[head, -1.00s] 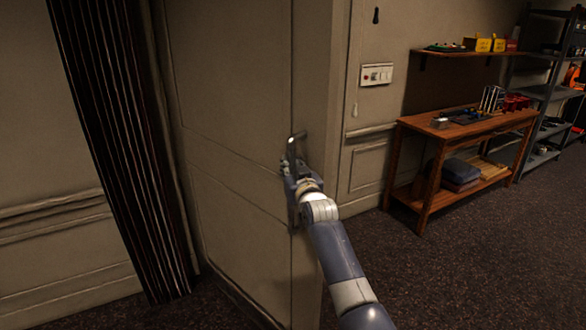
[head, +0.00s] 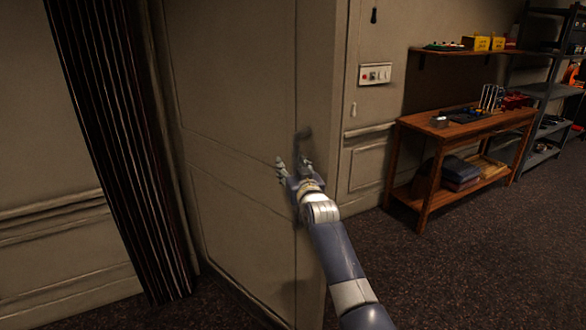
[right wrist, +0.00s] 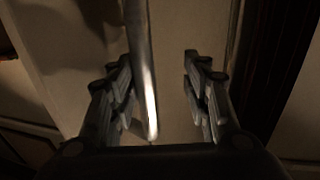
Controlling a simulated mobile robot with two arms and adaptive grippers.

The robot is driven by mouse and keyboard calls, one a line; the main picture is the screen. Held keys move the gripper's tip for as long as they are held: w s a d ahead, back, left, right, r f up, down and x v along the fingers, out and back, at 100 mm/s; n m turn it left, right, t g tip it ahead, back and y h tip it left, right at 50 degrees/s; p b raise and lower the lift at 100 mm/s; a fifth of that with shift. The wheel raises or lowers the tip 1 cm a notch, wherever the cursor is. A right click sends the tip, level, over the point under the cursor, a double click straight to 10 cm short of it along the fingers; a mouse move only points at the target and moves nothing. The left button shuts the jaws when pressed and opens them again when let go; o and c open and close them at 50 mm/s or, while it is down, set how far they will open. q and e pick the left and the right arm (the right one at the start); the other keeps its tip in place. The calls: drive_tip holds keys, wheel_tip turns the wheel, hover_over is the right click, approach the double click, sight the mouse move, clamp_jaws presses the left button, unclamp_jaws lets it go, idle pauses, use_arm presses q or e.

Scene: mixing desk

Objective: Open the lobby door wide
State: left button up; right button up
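The lobby door (head: 235,110) is a beige panelled door that fills the middle of the head view. Its handle (head: 304,132) is near the door's right edge and looks dark and partly hidden by my gripper. My right gripper (head: 293,165) is at the handle with its fingers spread. In the right wrist view the gripper (right wrist: 158,95) is open, and the handle's metal bar (right wrist: 146,75) runs between the fingers, closer to the left one. I cannot tell whether a finger touches it. My left gripper is not in view.
A dark pleated curtain (head: 115,130) hangs left of the door. On the right stand a wooden workbench (head: 460,128) with tools and a grey shelf rack (head: 540,92). A switch plate (head: 375,74) is on the wall. The dark carpet (head: 470,265) in front is clear.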

drive_tip(key=shift+s+a+r, duration=0.15)
drive_tip(key=shift+a, duration=0.3)
